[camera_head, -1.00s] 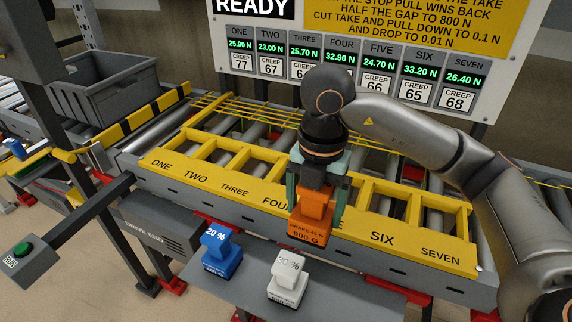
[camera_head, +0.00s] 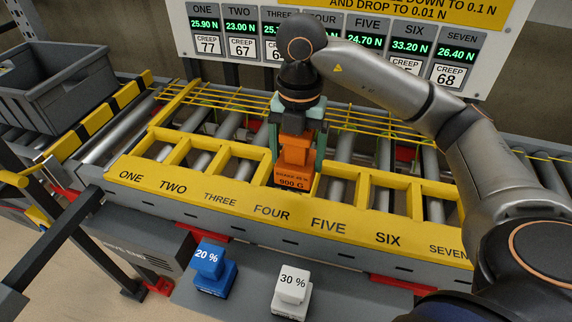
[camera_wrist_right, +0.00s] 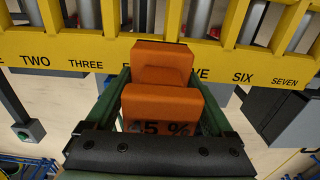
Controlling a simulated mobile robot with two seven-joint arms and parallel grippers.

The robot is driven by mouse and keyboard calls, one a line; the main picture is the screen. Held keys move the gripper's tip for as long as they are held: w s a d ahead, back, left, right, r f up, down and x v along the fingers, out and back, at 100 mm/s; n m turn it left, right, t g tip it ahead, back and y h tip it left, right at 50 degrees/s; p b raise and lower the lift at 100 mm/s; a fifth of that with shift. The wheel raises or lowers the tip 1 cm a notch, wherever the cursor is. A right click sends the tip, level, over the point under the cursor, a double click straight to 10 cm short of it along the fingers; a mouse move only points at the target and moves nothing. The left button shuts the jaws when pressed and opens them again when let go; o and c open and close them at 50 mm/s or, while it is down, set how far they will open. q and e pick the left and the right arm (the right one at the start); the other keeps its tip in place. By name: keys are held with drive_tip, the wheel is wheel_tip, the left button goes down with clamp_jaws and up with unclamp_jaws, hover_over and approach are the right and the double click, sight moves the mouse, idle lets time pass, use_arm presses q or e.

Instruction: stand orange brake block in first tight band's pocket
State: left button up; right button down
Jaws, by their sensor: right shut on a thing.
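The orange brake block (camera_head: 294,165), marked 900 G, is upright in my right gripper (camera_head: 297,150), whose fingers are shut on its sides. It also shows in the wrist view (camera_wrist_right: 162,90) between the fingers, with "5 %" readable on it. In the head view the block overlaps the yellow pocket frame (camera_head: 228,190) behind the FOUR label. Whether its foot is inside that pocket or above it cannot be told. The readout board (camera_head: 250,45) shows SIX at 33.20 N and ONE at 25.90 N; my arm hides FOUR's reading. My left gripper is not in view.
A blue 20 % block (camera_head: 213,270) and a white 30 % block (camera_head: 291,292) stand on the grey shelf (camera_head: 250,285) in front. Yellow bands (camera_head: 235,107) cross the rollers behind the frame. A grey crate (camera_head: 58,85) stands at the back left.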

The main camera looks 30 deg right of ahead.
sight(292, 148)
drive_tip(key=w, duration=0.1)
drive_tip(key=w+f, duration=0.1)
drive_tip(key=w+d, duration=0.1)
drive_tip(key=shift+w+d+f, duration=0.1)
drive_tip(key=shift+w+f, duration=0.1)
drive_tip(key=shift+f, duration=0.05)
drive_tip(key=w+f, duration=0.1)
drive_tip(key=w+d+f, duration=0.1)
drive_tip(key=f, duration=0.1)
drive_tip(key=w+f, duration=0.2)
drive_tip(key=shift+d+f, duration=0.1)
drive_tip(key=shift+d, duration=0.15)
drive_tip(key=shift+w+d+f, duration=0.1)
drive_tip(key=shift+w+f, duration=0.1)
drive_tip(key=shift+f, duration=0.05)
drive_tip(key=shift+f+p, duration=0.5)
drive_tip(key=shift+f, duration=1)
drive_tip(key=shift+f, duration=0.1)
unclamp_jaws()
drive_tip(key=shift+f, duration=0.1)
wheel_tip(292, 148, up, 12)
